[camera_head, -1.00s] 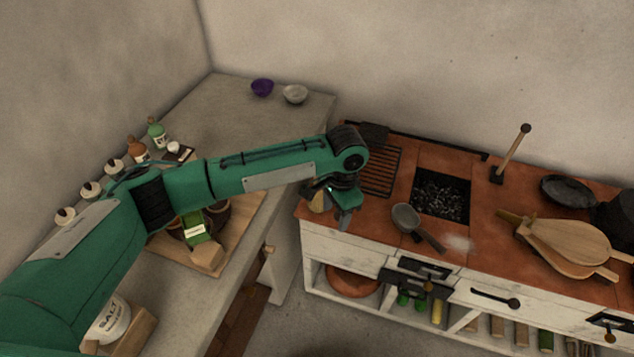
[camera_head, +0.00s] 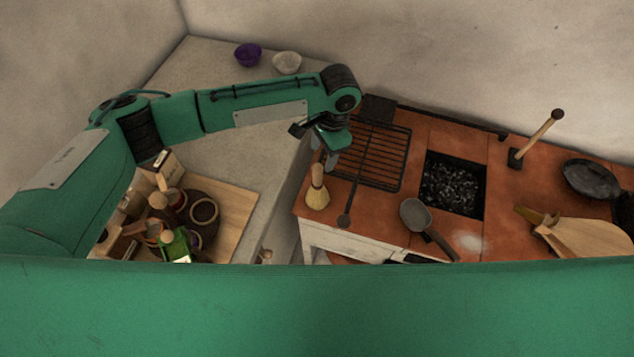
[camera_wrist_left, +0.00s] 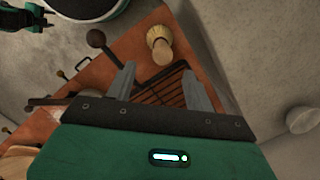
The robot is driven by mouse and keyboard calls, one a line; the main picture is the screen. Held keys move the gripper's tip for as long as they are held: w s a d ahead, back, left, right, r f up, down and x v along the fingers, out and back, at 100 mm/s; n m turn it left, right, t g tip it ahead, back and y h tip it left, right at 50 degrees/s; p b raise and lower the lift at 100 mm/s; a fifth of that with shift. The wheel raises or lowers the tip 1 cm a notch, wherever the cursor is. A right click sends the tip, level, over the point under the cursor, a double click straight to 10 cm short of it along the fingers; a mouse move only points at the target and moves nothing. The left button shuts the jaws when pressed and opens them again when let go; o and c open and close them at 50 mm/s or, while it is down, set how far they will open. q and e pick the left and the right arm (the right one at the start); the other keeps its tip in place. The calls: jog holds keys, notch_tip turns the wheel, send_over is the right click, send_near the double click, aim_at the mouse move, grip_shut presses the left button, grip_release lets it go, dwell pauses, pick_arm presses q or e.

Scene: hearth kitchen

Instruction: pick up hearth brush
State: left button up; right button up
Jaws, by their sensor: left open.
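The hearth brush (camera_head: 317,194) stands upright near the front left corner of the red-brown hearth top, with pale bristles below and a wooden handle pointing up. In the left wrist view, the brush (camera_wrist_left: 160,46) is just beyond the fingertips, seen from above. My left gripper (camera_head: 324,160) is open and empty, a little above the handle end and apart from it. In the left wrist view, the gripper (camera_wrist_left: 159,72) has its two fingers spread, with the brush between their lines.
A black grill rack (camera_head: 378,158) lies right behind the brush. A long dark tool with a round end (camera_head: 345,219) is close on its right. A small pan (camera_head: 415,214) and the coal pit (camera_head: 452,185) are further right. My green body part covers the bottom of the head view.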

aim_at(319, 166)
pick_arm(q)
jog(key=f, duration=0.3)
jog(key=shift+a+f+p, duration=0.15)
jog(key=shift+a+p, duration=0.15)
jog(key=shift+p, duration=0.05)
jog(key=f, duration=0.1)
jog(key=f+p, duration=0.1)
jog(key=shift+a+f, duration=0.25)
jog(key=shift+f, duration=0.1)
jog(key=f, duration=0.1)
jog(key=f+p, duration=0.1)
jog(key=f, duration=0.1)
jog(key=shift+s+a+f+p, duration=0.2)
jog(key=shift+a+f+p, duration=0.05)
jog(key=shift+p, duration=0.1)
jog(key=shift+f, duration=0.45)
jog(key=c, duration=1.1)
pick_arm(e)
jog(key=r, duration=0.4)
jog(key=shift+w+d, duration=0.15)
jog(key=shift+w, duration=0.15)
